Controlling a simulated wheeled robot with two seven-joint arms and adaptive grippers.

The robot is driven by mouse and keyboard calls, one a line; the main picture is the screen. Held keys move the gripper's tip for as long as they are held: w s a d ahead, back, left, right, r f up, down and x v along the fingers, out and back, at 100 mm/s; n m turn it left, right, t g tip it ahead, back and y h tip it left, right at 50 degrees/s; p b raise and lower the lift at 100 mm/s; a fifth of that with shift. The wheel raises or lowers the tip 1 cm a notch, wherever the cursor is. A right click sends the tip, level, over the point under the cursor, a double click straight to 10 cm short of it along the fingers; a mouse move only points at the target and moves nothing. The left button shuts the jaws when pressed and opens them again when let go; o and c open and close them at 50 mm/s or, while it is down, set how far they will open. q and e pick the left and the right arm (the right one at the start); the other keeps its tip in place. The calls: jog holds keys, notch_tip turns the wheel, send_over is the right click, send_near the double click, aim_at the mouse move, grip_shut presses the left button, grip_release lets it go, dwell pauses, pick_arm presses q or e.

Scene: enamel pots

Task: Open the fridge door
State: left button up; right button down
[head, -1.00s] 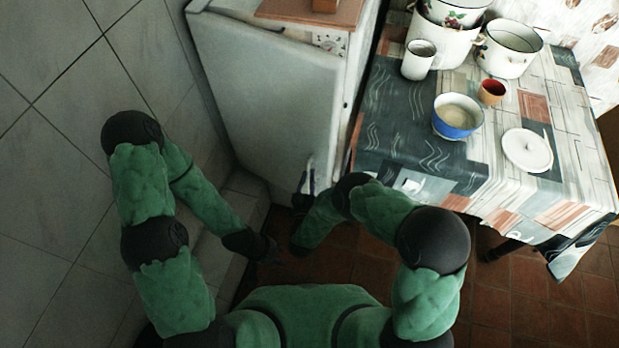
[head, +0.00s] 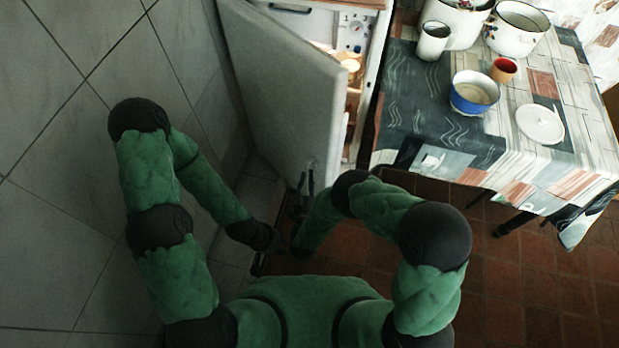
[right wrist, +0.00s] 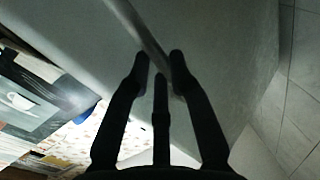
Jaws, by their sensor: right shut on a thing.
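The white fridge door (head: 285,95) is swung partly open in the head view. A gap on its right shows the lit fridge interior (head: 350,65). My right gripper (head: 303,190) is low at the door's near edge. In the right wrist view my right gripper (right wrist: 158,68) is shut on the door handle (right wrist: 143,32), a long bar running along the door. My left gripper (head: 262,258) is low, left of the right one and apart from the door; its fingers are too dark to read.
A table (head: 435,100) stands right of the fridge with a white mug (head: 433,40), a blue bowl (head: 474,92), a red cup (head: 504,69), a white lid (head: 540,124) and enamel pots (head: 517,27). A tiled wall (head: 60,150) is close on the left. Brown tiled floor (head: 440,215) lies below.

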jog(key=shift+w+a+r, duration=0.35)
jog(key=shift+w, duration=0.1)
jog(key=c, duration=1.3)
grip_release()
jog(key=shift+o, duration=1)
jog(key=shift+w+a+f, duration=0.15)
